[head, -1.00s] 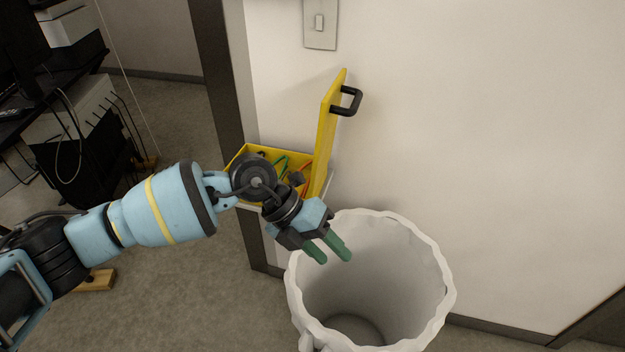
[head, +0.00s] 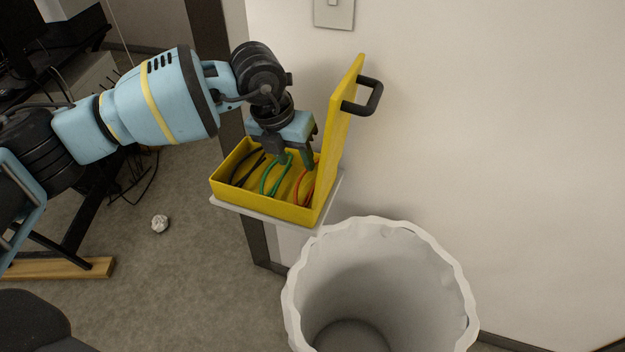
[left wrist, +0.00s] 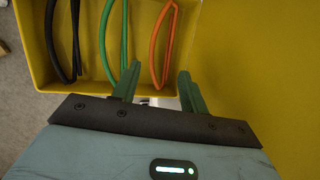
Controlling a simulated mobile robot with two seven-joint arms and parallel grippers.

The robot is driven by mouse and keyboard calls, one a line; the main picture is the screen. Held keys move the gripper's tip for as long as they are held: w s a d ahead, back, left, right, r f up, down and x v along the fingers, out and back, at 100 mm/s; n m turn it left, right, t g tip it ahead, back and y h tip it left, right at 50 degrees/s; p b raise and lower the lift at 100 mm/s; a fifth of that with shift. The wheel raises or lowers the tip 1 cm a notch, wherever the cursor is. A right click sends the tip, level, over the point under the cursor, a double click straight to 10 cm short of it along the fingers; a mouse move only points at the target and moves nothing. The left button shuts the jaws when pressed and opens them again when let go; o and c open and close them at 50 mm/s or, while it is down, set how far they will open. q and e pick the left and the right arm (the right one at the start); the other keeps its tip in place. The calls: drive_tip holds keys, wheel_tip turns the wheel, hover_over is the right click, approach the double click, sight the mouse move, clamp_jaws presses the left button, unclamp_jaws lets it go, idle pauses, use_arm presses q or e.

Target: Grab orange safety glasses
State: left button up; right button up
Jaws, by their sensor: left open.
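The orange safety glasses (head: 305,184) lie at the right end inside an open yellow box (head: 262,203), near its raised lid. In the left wrist view the orange glasses (left wrist: 162,45) stand just beyond my left fingertips, between their lines. My left gripper (head: 296,164) is open and points down over the box, its green fingers above the rear part. It also shows in the left wrist view (left wrist: 158,82) with nothing between its fingers. Green glasses (head: 273,176) lie in the middle of the box and black glasses (head: 246,170) at the left. My right gripper is not in view.
The yellow lid (head: 342,125) with a black handle (head: 364,97) stands upright at the box's right side. The box rests on a small light shelf (head: 268,222) by the wall. A white bin (head: 380,240) stands below right.

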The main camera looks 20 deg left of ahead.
sight(307, 180)
use_arm(q)
drive_tip(key=shift+s+d+f, duration=0.1)
drive_tip(key=shift+f, duration=0.3)
drive_tip(key=shift+x, duration=0.85)
drive_tip(key=shift+w+b+x, duration=0.2)
drive_tip(key=shift+b+x, duration=0.05)
drive_tip(key=shift+x, duration=0.9)
drive_tip(key=shift+w+b+x, duration=0.2)
drive_tip(key=shift+b+x, duration=0.05)
drive_tip(key=shift+x, duration=0.85)
drive_tip(key=shift+w+d+f, duration=0.1)
drive_tip(key=shift+f, duration=0.15)
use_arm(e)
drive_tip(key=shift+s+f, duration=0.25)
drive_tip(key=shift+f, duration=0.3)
use_arm(q)
drive_tip(key=c, duration=0.6)
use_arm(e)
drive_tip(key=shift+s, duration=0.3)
